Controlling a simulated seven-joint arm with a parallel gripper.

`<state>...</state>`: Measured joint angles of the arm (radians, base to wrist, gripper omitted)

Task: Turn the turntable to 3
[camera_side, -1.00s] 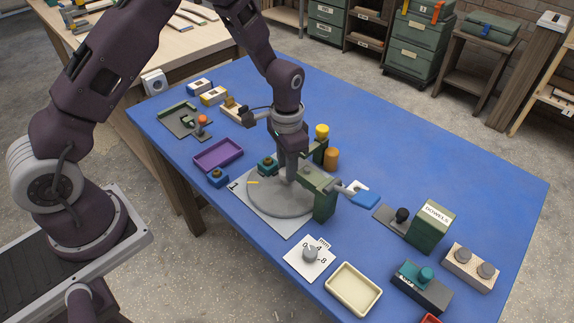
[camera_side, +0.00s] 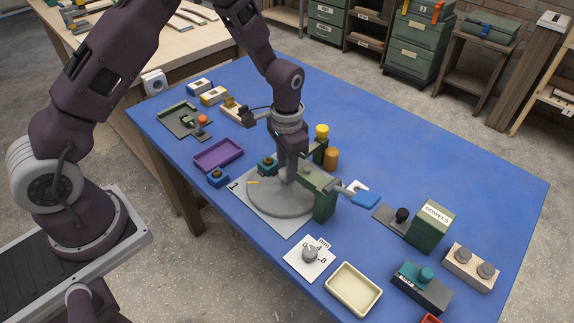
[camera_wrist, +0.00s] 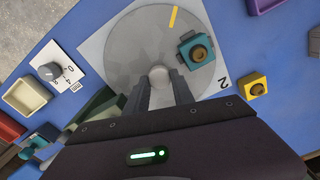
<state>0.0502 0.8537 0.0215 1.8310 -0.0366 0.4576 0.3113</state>
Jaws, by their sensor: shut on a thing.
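The turntable is a round grey disc (camera_side: 275,204) on a pale square plate (camera_side: 243,201), also seen in the wrist view (camera_wrist: 128,50). A yellow line (camera_wrist: 173,17) marks the disc near its rim. In the side view this line (camera_side: 253,182) points toward the label 1 (camera_side: 234,186). A label 2 (camera_wrist: 224,83) shows at another corner. A teal block with a brown top (camera_wrist: 197,50) stands on the disc. My gripper (camera_wrist: 158,88) points down at the disc's middle, shut on the pale round knob (camera_wrist: 159,73) there. I see no label 3.
Green blocks (camera_side: 325,205) stand close beside my gripper on the right. A purple tray (camera_side: 218,155) and a blue block (camera_side: 218,178) lie left of the plate. A dial (camera_side: 310,255) and a cream tray (camera_side: 353,289) lie in front.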

